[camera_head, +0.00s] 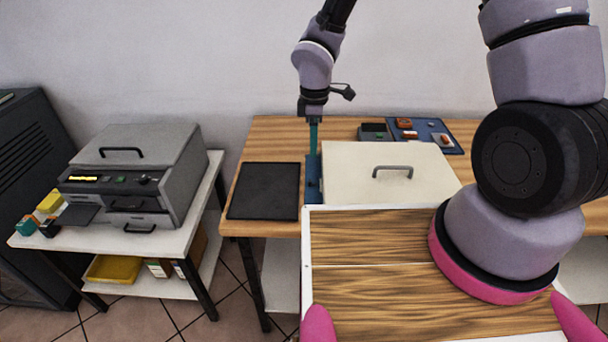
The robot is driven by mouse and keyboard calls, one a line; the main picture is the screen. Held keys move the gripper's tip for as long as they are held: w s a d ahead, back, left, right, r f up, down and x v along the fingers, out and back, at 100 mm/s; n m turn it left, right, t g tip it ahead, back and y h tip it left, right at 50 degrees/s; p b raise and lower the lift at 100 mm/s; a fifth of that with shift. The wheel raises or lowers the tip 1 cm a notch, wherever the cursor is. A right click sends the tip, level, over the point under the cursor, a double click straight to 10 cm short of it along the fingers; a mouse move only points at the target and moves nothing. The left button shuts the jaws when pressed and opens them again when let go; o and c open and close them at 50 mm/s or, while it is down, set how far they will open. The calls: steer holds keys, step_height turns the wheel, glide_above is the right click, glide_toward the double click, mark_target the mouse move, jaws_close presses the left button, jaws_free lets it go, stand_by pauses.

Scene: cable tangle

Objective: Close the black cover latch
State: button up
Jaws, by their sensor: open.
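A flat black panel (263,191) lies on the wooden table, left of a cream box with a grey handle on top (425,183). A narrow blue piece (313,187) stands between the panel and the box. My gripper (313,150) points down over this blue piece, its teal fingers seen almost edge-on. It is open and nothing shows held in it. I cannot tell whether its tips touch the blue piece. I cannot make out a black latch for certain; a black handle (121,151) shows on the grey machine's lid at the left.
The grey machine (172,168) stands on a white side table (205,205), with small yellow and teal items at its left. A blue board (432,139) with small parts lies behind the box. My arm hides the right of the wooden table (270,131).

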mark_target(310, 181)
steer(key=f, duration=0.8)
steer(key=a+f, duration=0.1)
steer(key=f, duration=0.3)
steer(key=shift+s, duration=0.2)
jaws_close()
